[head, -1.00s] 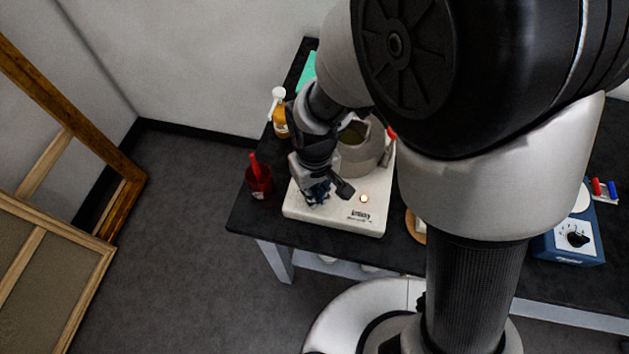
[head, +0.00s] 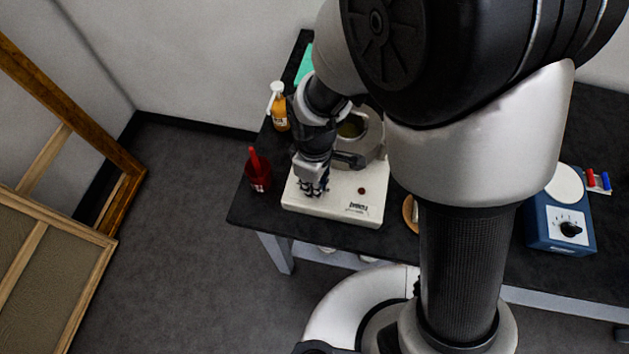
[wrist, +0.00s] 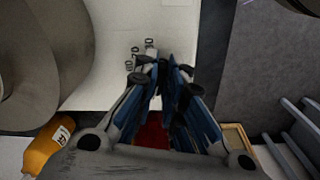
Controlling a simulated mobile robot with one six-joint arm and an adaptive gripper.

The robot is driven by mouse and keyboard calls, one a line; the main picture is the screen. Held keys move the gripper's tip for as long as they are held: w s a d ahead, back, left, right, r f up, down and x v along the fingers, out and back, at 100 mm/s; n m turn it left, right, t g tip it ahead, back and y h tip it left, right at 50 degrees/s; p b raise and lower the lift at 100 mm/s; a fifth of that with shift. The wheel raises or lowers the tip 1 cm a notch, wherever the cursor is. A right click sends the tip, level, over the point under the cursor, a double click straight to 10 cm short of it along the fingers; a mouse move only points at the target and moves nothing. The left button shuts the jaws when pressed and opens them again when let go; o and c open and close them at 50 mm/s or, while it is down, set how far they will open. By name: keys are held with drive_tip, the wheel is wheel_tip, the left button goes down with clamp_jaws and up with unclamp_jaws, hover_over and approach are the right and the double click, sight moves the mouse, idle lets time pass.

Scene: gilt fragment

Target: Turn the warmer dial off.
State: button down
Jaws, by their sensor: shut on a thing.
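The warmer is a white flat base (head: 350,199) with a grey round pot (head: 372,140) at its back, on the dark table. Its small indicator light (head: 362,190) is dark red. My gripper (head: 313,190) points down at the front left of the base, with its fingers closed in. In the wrist view the blue-lined fingers (wrist: 160,75) are close together over the white base (wrist: 115,65), by small dark marks. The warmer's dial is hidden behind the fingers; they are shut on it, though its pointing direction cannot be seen.
A red cup (head: 259,176) stands left of the warmer and an orange pump bottle (head: 280,112) behind it. A blue device (head: 560,225) with a black knob stands at the right. Wooden frames (head: 70,240) lean at the far left.

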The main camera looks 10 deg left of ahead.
idle(0.4)
drive_tip(key=c, duration=1.7)
unclamp_jaws()
wheel_tip(320, 180, up, 12)
